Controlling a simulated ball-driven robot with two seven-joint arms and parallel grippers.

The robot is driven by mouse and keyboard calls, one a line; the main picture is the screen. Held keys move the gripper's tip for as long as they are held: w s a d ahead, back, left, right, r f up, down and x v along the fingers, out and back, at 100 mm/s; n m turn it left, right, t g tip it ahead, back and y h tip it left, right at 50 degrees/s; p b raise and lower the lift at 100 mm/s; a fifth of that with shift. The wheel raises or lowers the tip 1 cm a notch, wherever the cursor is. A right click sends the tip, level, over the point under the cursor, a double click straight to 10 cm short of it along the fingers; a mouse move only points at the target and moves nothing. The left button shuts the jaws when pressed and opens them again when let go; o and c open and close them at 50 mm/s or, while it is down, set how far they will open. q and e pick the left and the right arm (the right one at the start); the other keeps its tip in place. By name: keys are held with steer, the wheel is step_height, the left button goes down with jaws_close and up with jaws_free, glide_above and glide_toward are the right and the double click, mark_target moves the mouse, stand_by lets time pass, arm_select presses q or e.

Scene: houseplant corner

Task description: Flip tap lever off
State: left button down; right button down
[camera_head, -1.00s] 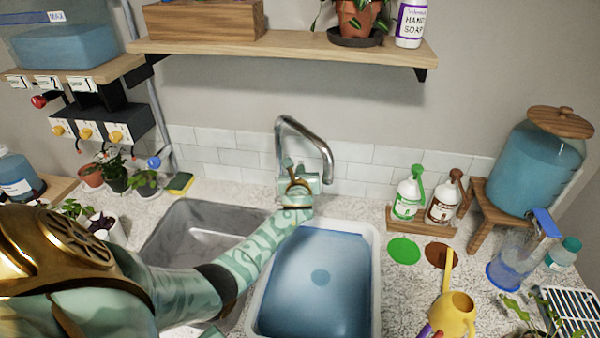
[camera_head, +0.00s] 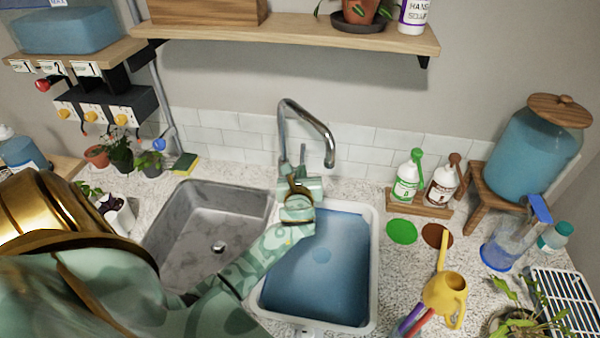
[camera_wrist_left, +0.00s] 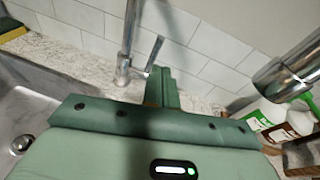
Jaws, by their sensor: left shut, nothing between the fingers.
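The chrome tap (camera_head: 309,108) stands at the back between two basins, its spout arching to the right. Its thin lever (camera_head: 303,153) rises in front of the tap's base. In the left wrist view the lever (camera_wrist_left: 155,51) leans up and right from the tap post (camera_wrist_left: 126,48). My left gripper (camera_head: 304,180) is shut and empty close in front of the tap. Its green fingers (camera_wrist_left: 162,86) show just below and right of the lever; I cannot tell whether they touch it. No running water is visible. My right gripper is not in view.
A grey sink (camera_head: 200,240) lies left and a white tub (camera_head: 374,270) of blue water lies right. A wooden shelf (camera_head: 290,38) spans above.

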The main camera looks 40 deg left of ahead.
arm_select(q)
steer(key=shift+v, duration=2.45)
steer(key=shift+f, duration=0.1)
